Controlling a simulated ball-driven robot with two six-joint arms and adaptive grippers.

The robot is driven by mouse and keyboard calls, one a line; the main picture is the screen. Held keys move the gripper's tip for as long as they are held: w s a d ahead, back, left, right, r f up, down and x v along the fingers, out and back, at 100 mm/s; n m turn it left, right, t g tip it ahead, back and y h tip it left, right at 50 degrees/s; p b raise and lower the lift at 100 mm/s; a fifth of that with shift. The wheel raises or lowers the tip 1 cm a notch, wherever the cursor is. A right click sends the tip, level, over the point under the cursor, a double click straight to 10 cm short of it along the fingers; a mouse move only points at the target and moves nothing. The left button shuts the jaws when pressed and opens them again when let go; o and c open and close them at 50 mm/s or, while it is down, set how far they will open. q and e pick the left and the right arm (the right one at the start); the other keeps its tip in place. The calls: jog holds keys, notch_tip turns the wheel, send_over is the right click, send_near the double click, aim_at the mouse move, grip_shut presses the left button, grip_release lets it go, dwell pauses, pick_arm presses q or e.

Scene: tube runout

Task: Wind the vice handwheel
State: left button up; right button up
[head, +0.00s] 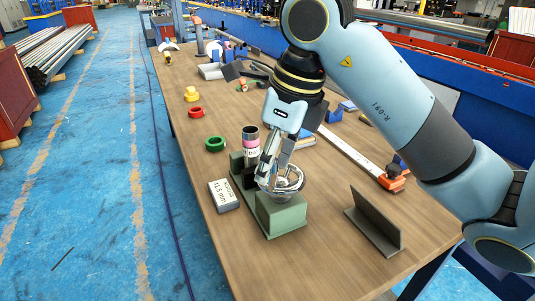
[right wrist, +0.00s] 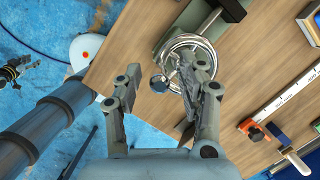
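The green vice (head: 280,216) stands on the wooden bench, with a shiny metal handwheel (head: 291,180) at its near end. A dark upright tube with a pink band (head: 251,150) stands at the vice's far end. My right gripper (head: 266,178) reaches down over the handwheel and hides part of it. In the right wrist view the handwheel (right wrist: 186,48) lies at the fingertips, and its round knob (right wrist: 158,84) shows between the two fingers. The fingers of the right gripper (right wrist: 165,72) stand apart; whether one touches the wheel I cannot tell.
A block marked 41.5 mm (head: 223,196) lies left of the vice. A dark angle piece (head: 374,226) stands at right. Green (head: 215,144) and red (head: 195,112) rings lie farther back. The near bench top is clear.

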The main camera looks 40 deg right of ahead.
jog(key=p+v, duration=0.2)
jog(key=w+p+v, duration=0.1)
jog(key=p+v, duration=0.3)
jog(key=shift+w+a+r, duration=0.15)
jog(key=shift+a+r, duration=0.05)
jog(key=shift+f, duration=0.1)
